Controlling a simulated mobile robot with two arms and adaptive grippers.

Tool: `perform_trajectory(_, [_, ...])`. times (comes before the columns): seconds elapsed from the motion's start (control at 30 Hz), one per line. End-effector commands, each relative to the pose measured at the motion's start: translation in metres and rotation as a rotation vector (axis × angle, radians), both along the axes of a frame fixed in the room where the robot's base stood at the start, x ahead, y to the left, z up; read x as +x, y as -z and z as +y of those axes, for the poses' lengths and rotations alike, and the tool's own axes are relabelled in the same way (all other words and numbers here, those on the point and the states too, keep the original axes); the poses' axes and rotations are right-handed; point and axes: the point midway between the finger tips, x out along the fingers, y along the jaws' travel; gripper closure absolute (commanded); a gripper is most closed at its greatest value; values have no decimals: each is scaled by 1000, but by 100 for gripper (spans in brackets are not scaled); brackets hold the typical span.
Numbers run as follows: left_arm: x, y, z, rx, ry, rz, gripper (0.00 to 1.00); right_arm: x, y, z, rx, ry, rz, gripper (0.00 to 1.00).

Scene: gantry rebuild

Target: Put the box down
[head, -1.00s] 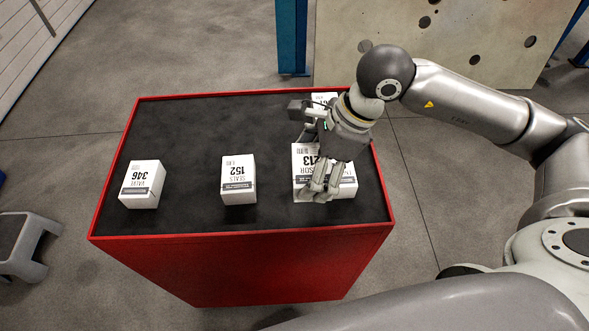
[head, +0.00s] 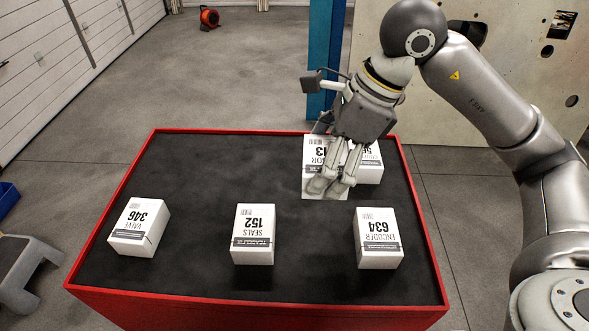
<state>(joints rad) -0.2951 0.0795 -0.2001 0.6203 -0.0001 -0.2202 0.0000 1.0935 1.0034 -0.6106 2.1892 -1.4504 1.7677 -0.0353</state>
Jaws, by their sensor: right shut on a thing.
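My right gripper (head: 335,185) is shut on a white box marked SENSOR 213 (head: 314,150), at the back right of the red-rimmed cart with a black top (head: 190,190). The fingers cover part of its label. The SENSOR box is beside another white box (head: 371,168) at its right and partly hides it; I cannot tell whether they touch. I cannot tell whether the SENSOR box rests on the black top or hangs just above it. My left gripper is not in view.
Three white boxes stand along the front: VALVE 346 (head: 139,228) at left, SEALS 152 (head: 254,234) in the middle and ENCODER 634 (head: 378,238) at right. The back left of the top is clear. A blue post (head: 326,60) and a grey panel stand behind the cart.

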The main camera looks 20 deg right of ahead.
Motion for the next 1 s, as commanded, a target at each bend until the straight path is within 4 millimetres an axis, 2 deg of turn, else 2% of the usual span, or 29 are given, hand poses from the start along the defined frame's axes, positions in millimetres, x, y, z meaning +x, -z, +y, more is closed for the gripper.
perform_trajectory(0.03, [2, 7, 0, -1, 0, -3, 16, 4, 2, -1, 4, 5, -2, 42])
perform_trajectory(0.1, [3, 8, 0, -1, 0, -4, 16, 8, 0, -2, 4, 10, 1, 42])
perform_trajectory(0.27, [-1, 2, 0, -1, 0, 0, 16, 27, 6, -12, 5, 18, 11, 42])
perform_trajectory(0.57, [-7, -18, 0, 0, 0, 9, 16, 90, 36, -42, 5, 17, 11, 42])
perform_trajectory(0.7, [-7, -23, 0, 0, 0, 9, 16, 109, 65, -52, 5, 16, 11, 42])
perform_trajectory(0.8, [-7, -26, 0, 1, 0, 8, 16, 119, 79, -56, 4, 13, 8, 42])
perform_trajectory(1.0, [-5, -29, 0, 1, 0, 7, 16, 129, 91, -61, 5, 13, 5, 42])
